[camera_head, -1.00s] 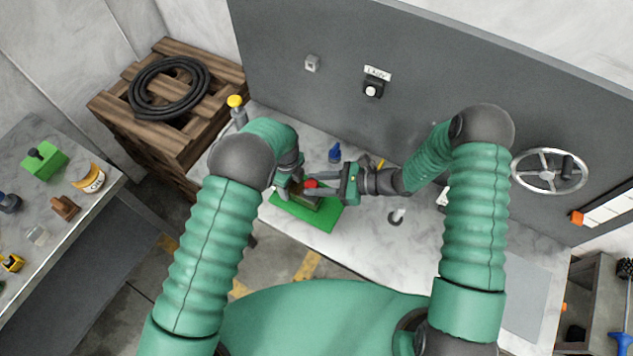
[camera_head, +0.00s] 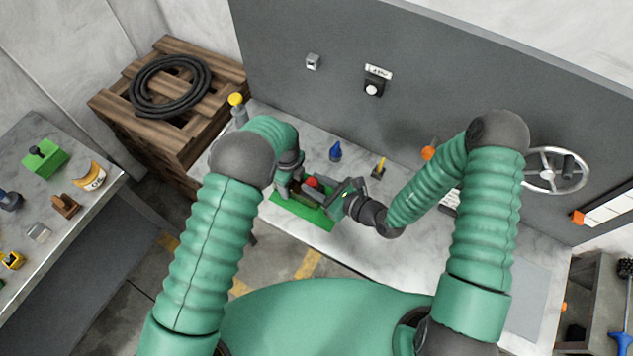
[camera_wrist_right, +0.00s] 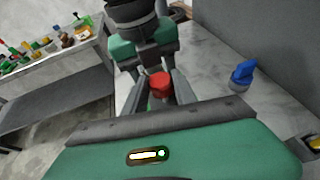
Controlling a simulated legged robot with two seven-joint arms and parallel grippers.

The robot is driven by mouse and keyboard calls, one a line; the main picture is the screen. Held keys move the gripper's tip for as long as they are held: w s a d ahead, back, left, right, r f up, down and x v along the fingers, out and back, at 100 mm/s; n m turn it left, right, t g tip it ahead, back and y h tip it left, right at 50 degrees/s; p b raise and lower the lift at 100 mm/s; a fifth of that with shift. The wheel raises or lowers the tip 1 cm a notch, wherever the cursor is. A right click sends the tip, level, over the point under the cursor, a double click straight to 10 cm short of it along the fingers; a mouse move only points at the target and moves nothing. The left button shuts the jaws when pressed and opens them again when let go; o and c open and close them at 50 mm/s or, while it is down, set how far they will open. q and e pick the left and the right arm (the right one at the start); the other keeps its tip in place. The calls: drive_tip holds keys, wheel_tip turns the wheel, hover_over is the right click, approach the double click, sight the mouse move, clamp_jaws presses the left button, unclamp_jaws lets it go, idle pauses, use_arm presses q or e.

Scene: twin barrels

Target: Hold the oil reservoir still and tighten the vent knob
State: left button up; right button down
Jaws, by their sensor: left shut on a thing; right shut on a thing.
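The oil reservoir (camera_head: 300,198) is a small dark box on a green mat (camera_head: 318,219) on the bench, largely covered by my grippers. Its red vent knob (camera_head: 312,182) sits on top, and it also shows in the right wrist view (camera_wrist_right: 160,86). My left gripper (camera_head: 288,190) is shut on the reservoir from its left side; its fingertips are hard to make out. My right gripper (camera_head: 318,187) comes in from the right and is shut on the knob, with one finger on each side of it in the right wrist view.
A blue-topped item (camera_head: 335,151) and a yellow-handled item (camera_head: 379,168) stand behind the reservoir near the grey wall panel. A handwheel (camera_head: 552,170) is on the panel at right. A pallet stack (camera_head: 115,105) with a coiled hose stands at left. The bench's front right is clear.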

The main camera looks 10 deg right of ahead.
idle(0.5)
drive_tip(key=c, duration=1)
unclamp_jaws()
drive_tip(key=shift+s+d, duration=0.1)
drive_tip(key=v, duration=1.1)
drive_tip(key=shift+s+d+r, duration=0.2)
drive_tip(key=shift+s, duration=0.05)
